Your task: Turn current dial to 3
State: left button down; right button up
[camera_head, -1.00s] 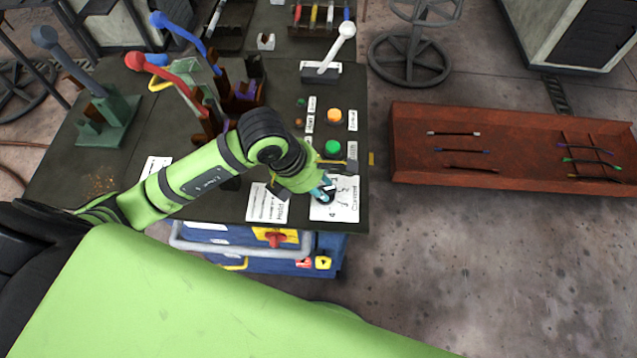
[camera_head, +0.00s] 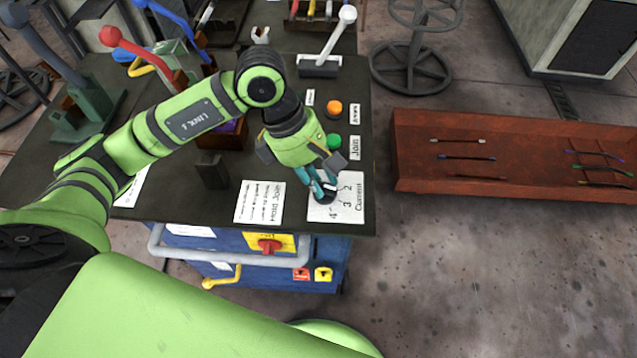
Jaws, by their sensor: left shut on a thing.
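The current dial (camera_head: 329,196) is a small dark knob on a white card (camera_head: 349,212) marked "Current", at the front right corner of the dark bench top. The numbers 2, 3 and 4 show on the card. My left gripper (camera_head: 323,188) reaches down over the dial from above, with its teal fingers shut on the knob. The fingers cover much of the dial, so I cannot tell which number it points to. My right gripper is not in view.
Beside the card lies a "Hold Join" label (camera_head: 260,202). Behind the gripper are a green button (camera_head: 333,142), an orange button (camera_head: 334,108) and a white-knobbed lever (camera_head: 332,45). A rusty tray (camera_head: 500,160) with several cables stands right, across bare floor.

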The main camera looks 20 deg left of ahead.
pick_arm(q)
jog(key=shift+m+b, duration=0.35)
jog(key=shift+m, duration=0.05)
jog(key=c, duration=1)
grip_release()
jog(key=shift+c, duration=0.2)
jog(key=v, duration=1.2)
jog(key=shift+w, duration=0.2)
